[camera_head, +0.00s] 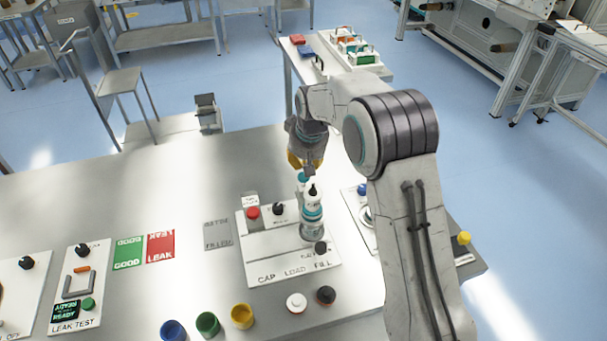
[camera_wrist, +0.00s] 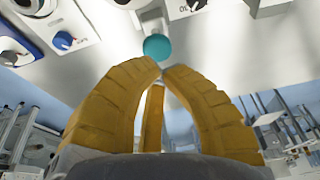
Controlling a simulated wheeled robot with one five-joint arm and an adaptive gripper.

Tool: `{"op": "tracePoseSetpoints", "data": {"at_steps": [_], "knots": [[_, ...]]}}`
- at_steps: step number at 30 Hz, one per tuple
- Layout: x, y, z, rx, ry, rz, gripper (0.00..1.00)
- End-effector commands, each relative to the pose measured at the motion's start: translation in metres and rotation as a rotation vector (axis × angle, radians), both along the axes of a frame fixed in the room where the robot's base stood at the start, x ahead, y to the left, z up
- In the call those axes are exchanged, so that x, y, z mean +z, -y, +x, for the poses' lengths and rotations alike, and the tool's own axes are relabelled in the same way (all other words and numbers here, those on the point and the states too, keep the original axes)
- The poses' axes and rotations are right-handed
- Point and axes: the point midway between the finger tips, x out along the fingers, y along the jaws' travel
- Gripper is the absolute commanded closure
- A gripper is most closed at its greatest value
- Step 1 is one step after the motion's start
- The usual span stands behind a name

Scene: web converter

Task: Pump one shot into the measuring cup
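My gripper (camera_head: 305,162), with yellow fingers, is above the white panel (camera_head: 262,268) marked CAP, LOAD and FILL. In the wrist view its fingertips (camera_wrist: 162,70) come together with nothing seen between them. A teal round knob (camera_head: 302,178) is just below the gripper in the head view, and it shows just beyond the fingertips in the wrist view (camera_wrist: 157,47). I cannot tell whether they touch. Below it stands an upright white and teal pump-like unit (camera_head: 312,212) with a greyish lower part. I cannot make out a separate measuring cup.
A red button (camera_head: 253,213) and black knobs (camera_head: 278,209) are on the panel. Blue (camera_head: 172,331), green (camera_head: 207,324) and yellow (camera_head: 242,316) cups stand along the front.

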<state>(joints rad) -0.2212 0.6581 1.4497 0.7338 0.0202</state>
Motion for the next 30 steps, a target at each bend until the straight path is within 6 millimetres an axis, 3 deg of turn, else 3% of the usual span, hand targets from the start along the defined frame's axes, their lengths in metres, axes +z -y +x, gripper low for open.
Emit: {"op": "tracePoseSetpoints", "data": {"at_steps": [8, 24, 30], "knots": [[0.013, 0.000, 0.000, 0.000, 0.001, 0.000, 1.00], [0.058, 0.000, 0.000, 0.000, 0.001, 0.000, 1.00], [0.061, 0.000, 0.000, 0.000, 0.000, 0.000, 1.00]]}}
